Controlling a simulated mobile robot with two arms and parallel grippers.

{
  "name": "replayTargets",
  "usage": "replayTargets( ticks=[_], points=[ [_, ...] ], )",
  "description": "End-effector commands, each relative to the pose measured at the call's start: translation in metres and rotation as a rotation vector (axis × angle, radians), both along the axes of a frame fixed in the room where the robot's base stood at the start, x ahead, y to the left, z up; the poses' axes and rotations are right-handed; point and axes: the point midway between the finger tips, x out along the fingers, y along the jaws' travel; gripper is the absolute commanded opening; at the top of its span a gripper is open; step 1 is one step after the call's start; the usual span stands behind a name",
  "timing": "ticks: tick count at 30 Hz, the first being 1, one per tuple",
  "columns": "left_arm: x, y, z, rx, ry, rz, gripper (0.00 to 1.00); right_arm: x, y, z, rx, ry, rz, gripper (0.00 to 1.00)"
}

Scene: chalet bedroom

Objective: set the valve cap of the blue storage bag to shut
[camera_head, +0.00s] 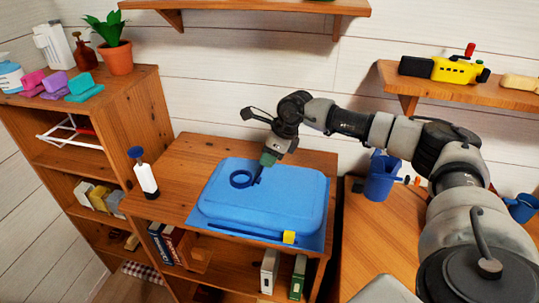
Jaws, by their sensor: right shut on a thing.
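The blue storage bag (300,196) lies puffed up on top of the low wooden cabinet. A darker blue round valve (241,179) shows on its top, left of the middle. My right gripper (258,178) reaches down from above, with its tips at the right side of the valve. It is shut on what looks like the valve cap, which is mostly hidden by the fingers; its exact angle cannot be told. A yellow clip (289,237) sits on the bag's front edge. My left gripper is out of view.
A white bottle with a dark blue top (144,174) stands left of the bag on the cabinet (185,163). A taller shelf unit (125,94) with a potted plant (112,45) is at left. Blue containers (382,177) stand right. A wall shelf hangs above right.

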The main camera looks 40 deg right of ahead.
Motion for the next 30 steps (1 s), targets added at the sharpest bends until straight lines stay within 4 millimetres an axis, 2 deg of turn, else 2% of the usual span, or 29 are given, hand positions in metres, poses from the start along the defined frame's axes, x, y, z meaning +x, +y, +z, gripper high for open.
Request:
replayTargets(
  ticks=[14, 22, 27, 30],
  points=[
    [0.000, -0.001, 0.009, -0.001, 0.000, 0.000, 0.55, 0.006, 0.006, 0.006, -0.044, 0.052, 0.002, 0.00],
    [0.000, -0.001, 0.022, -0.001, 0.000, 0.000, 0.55, 0.021, 0.019, 0.011, -0.164, 0.190, 0.002, 0.00],
    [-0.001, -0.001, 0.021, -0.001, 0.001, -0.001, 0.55, 0.032, 0.028, 0.010, -0.248, 0.286, 0.002, 0.00],
    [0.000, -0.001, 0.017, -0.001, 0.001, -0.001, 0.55, 0.036, 0.031, 0.008, -0.243, 0.280, -0.001, 0.00]
  ],
)
